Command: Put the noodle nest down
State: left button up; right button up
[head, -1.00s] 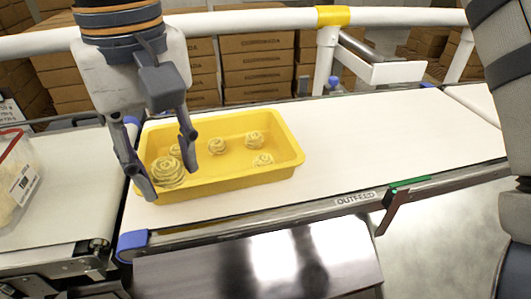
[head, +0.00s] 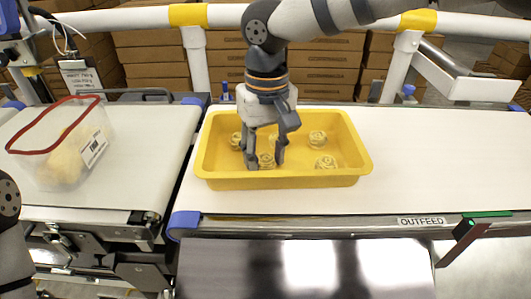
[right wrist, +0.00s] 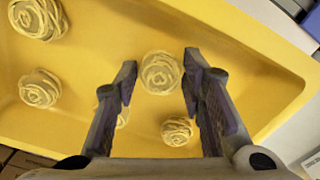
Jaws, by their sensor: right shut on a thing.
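A yellow tray (head: 290,183) stands on the white belt. My right gripper (head: 266,163) points down into its left half. It is shut on a pale yellow noodle nest (head: 266,159), low in the tray near the front wall. The right wrist view shows this nest (right wrist: 160,72) between the fingertips; whether it touches the floor I cannot tell. Other nests lie on the tray floor: one at the right front (head: 325,162), one at the right back (head: 318,137), one at the left back (head: 236,140), and one partly hidden behind the fingers. My left gripper is out of view.
A clear tub with a red rim (head: 55,138) stands on the left belt (head: 135,160), across a gap. The belt right of the tray (head: 440,150) is clear. A white and yellow rail (head: 350,16) runs behind, with cardboard boxes (head: 155,65) beyond.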

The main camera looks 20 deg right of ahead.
aim_at(267, 156)
jog(key=o, duration=0.5)
jog(key=shift+f, duration=0.15)
jog(key=shift+c, duration=0.2)
jog(key=o, duration=0.4)
notch_tip(267, 156, up, 12)
jog(key=shift+d+r, duration=0.1)
jog(key=shift+r, duration=0.1)
